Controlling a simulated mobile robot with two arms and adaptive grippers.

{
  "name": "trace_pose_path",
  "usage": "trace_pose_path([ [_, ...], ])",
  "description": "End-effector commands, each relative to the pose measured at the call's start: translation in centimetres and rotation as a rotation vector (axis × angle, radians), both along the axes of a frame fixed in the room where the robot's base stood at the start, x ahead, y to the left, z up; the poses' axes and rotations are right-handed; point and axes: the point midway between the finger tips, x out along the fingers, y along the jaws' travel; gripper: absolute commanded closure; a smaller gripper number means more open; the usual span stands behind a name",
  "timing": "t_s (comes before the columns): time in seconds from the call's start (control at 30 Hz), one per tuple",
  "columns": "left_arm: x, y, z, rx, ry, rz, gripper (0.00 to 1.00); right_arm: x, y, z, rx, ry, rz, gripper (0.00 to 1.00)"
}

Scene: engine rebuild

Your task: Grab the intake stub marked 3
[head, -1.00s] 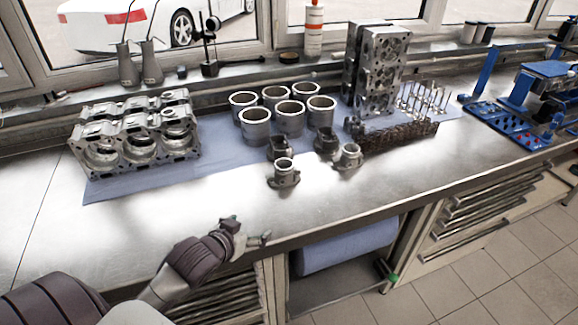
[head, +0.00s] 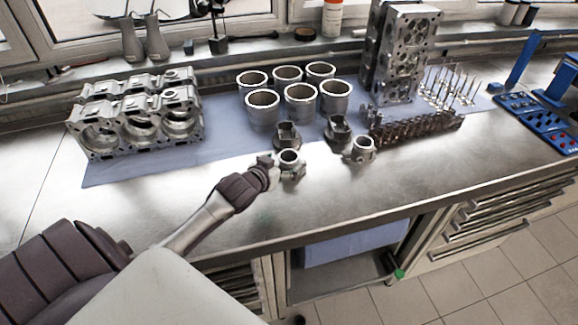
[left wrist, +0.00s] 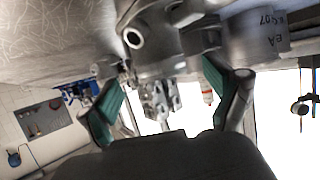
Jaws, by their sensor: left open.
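Several grey intake stubs stand grouped on the bench: a near left one (head: 290,159), a near right one (head: 363,150), and two darker ones behind, left (head: 287,137) and right (head: 338,130). I cannot read a number 3 on any of them. My left gripper (head: 276,171) is open, low over the bench, at the left side of the near left stub. In the left wrist view, a grey stub body with a round port (left wrist: 133,38) lies between and beyond the teal-padded fingers (left wrist: 165,75). Contact cannot be told. My right gripper is not in view.
Several cylinder liners (head: 300,105) stand behind the stubs on a blue mat (head: 220,150). An engine block (head: 137,120) is at left. A cylinder head (head: 402,55), valves (head: 450,85) and a dark camshaft-like part (head: 415,127) are at right. The front bench strip is clear.

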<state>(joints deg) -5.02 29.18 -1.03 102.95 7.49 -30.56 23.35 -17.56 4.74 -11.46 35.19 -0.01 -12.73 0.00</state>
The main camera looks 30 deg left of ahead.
Motion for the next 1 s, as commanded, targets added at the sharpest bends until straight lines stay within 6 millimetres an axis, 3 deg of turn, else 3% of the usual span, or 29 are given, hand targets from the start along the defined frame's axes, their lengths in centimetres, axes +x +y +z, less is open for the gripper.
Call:
trace_pose_path([
  [0.07, 1.2, 0.2, 0.2, 0.001, -0.002, 0.001, 0.09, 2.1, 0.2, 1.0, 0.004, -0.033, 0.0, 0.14],
  [0.17, 2.7, 0.3, -0.1, 0.0, -0.001, 0.001, 0.09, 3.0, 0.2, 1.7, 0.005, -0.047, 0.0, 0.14],
  [0.33, 4.1, 0.3, -1.1, -0.001, -0.001, 0.0, 0.09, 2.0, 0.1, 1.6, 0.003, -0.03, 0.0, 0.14],
  [0.6, 4.3, 0.3, -1.4, 0.0, 0.0, 0.0, 0.11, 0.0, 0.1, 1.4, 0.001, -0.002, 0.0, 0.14],
  [1.0, 4.2, 0.4, -1.4, 0.0, 0.0, 0.0, 0.78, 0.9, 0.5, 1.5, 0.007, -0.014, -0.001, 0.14],
])
